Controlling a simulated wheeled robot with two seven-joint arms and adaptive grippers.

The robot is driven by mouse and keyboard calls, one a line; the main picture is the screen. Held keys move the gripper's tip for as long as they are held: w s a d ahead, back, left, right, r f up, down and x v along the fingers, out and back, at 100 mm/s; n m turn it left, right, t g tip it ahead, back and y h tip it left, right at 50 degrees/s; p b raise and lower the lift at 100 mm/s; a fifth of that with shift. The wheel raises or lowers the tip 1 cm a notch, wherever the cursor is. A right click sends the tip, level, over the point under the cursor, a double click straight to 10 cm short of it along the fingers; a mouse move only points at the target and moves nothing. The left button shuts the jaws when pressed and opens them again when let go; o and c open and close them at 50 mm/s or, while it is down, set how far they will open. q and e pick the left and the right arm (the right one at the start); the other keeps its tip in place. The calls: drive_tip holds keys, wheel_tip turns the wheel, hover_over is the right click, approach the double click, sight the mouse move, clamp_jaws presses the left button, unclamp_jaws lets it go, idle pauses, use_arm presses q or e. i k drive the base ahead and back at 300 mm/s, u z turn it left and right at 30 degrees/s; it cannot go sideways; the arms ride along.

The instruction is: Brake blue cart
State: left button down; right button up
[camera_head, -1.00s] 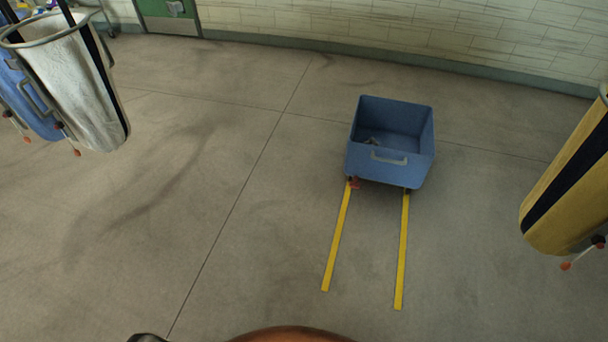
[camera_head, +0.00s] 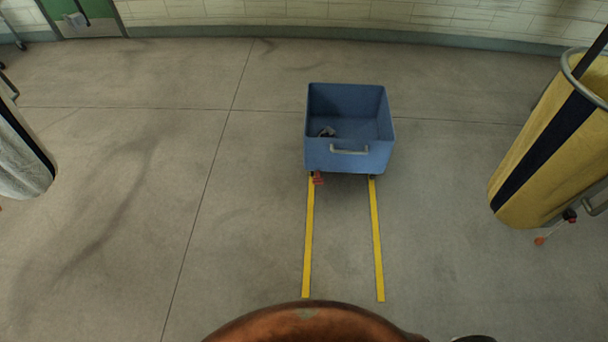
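The blue cart (camera_head: 330,157) stands on the floor ahead of me, slightly right of the middle of the view. It is an open box with a light grey handle (camera_head: 349,150) on its near side. A small grey item (camera_head: 326,132) lies inside it; I cannot tell what it is. A red pedal-like part (camera_head: 318,178) shows at the cart's lower near left corner, by a wheel. Its exact position is too small to tell. Neither of my grippers is in view.
Two yellow floor lines (camera_head: 308,240) run from the cart's near side towards me. A yellow sling bag (camera_head: 540,160) on a wheeled frame hangs at the right. A white sling bag (camera_head: 20,160) is cut off at the left edge. The floor between is clear.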

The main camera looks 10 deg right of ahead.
sight(317, 180)
drive_tip(key=z, duration=0.2)
drive_tip(key=i, duration=0.65)
drive_tip(key=z, duration=0.85)
drive_tip(key=i, duration=0.45)
drive_tip(key=z, duration=0.5)
